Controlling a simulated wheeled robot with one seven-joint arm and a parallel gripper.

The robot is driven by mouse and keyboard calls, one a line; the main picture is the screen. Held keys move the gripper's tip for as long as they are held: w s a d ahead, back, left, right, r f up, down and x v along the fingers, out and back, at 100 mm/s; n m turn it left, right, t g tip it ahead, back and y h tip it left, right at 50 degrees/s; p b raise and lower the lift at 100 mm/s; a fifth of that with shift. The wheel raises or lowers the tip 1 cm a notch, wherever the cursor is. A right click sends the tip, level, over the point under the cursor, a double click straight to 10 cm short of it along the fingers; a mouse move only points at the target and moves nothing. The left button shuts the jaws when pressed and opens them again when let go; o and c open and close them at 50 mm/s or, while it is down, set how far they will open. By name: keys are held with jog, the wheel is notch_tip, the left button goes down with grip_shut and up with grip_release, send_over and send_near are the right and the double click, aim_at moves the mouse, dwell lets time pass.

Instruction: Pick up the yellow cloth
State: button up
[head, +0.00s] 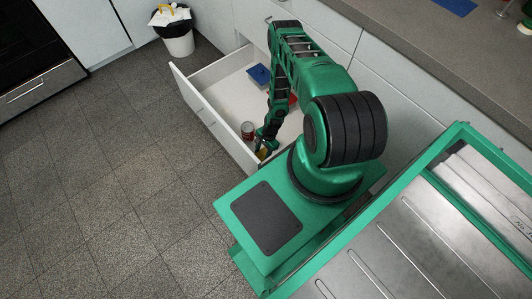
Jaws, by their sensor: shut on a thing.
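The yellow cloth (263,154) shows as a small yellow patch at my gripper, inside the open drawer near its front corner. My gripper (262,149) reaches down into the drawer and is shut on the cloth. Most of the cloth is hidden by my gripper and the drawer wall. I cannot tell whether the cloth touches the drawer floor.
The white drawer (222,129) is pulled out from the cabinets. A bin (178,40) stands at the back.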

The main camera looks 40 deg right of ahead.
aim_at(262, 155)
notch_tip(262, 155, up, 10)
jog(key=shift+r, duration=0.2)
dwell(0.4)
